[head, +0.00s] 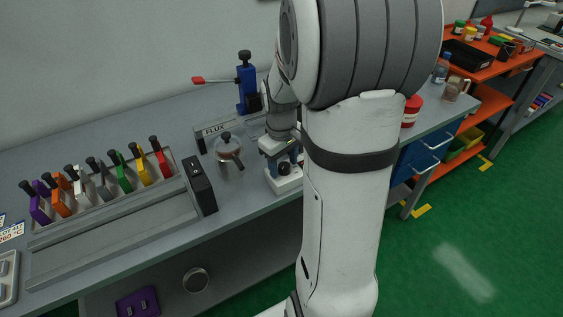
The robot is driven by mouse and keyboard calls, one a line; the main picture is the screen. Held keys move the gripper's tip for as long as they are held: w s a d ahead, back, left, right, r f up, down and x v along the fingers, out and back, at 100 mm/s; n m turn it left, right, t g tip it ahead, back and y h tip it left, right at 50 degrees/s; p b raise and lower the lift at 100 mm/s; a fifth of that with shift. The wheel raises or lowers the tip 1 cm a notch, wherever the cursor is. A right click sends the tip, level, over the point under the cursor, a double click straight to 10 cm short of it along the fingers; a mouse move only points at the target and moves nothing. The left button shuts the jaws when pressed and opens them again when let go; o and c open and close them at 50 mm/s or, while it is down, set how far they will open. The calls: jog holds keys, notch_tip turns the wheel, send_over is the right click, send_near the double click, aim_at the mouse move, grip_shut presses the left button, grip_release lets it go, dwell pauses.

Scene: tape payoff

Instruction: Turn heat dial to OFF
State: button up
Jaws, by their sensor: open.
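My gripper (284,160) is at the end of my arm, pointing down over the bench to the right of a metal pot. It is small and partly hidden by my arm, and it holds nothing that I can make out. Directly below it stands a small white unit (286,183) with a dark round part on top, close to the fingers. I cannot tell whether they touch. I cannot make out a heat dial for certain or read any OFF mark.
The metal pot (229,154) stands before a box labelled FLUX (213,130). A blue press with a red handle (247,88) is behind. A rack of coloured handled blocks (100,190) and a black box (199,185) are left. A red jar (411,111) is right.

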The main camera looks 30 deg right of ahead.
aim_at(282, 166)
jog(key=shift+r, duration=0.1)
jog(key=r, duration=0.7)
jog(key=shift+s+a+r, duration=0.1)
jog(key=shift+a+r, duration=0.1)
jog(key=shift+r, duration=0.1)
